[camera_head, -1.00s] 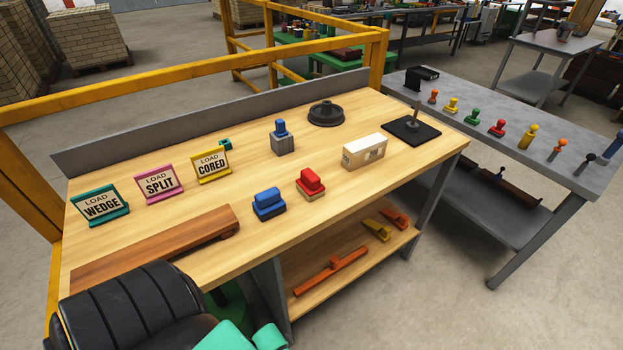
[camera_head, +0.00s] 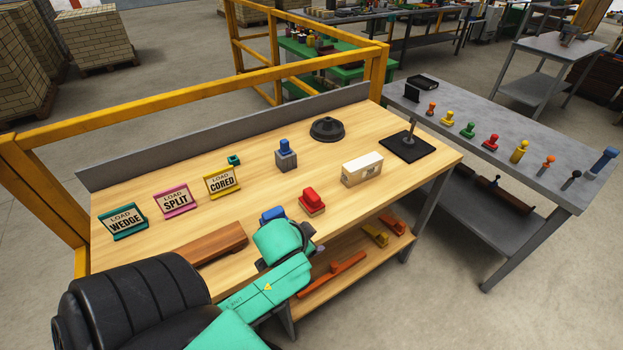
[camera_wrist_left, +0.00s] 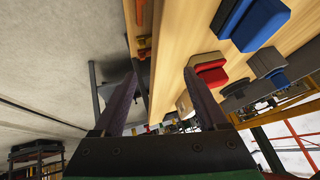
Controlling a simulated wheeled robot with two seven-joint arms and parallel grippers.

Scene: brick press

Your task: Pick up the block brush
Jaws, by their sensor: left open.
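Two handled blocks that look like brushes are on the wooden workbench (camera_head: 130,255). One is red with a pale base (camera_head: 313,201). The other is blue (camera_head: 272,214) and partly hidden behind my left gripper. I cannot tell which one is called the block brush. In the left wrist view, the blue one (camera_wrist_left: 260,24) is at the upper right and the red one (camera_wrist_left: 209,70) lies beyond the right finger. My left gripper (camera_head: 302,240) is open at the bench's front edge, apart from both. Its fingers (camera_wrist_left: 160,82) are empty. My right gripper is not seen.
Load signs (camera_head: 172,200), a brown wooden board (camera_head: 215,243), a blue-knobbed grey block (camera_head: 286,155), a black round base (camera_head: 327,129) and a pale brick (camera_head: 361,170) share the bench. A lower shelf holds orange tools (camera_head: 335,277). A grey side table (camera_head: 540,175) holds several stamps.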

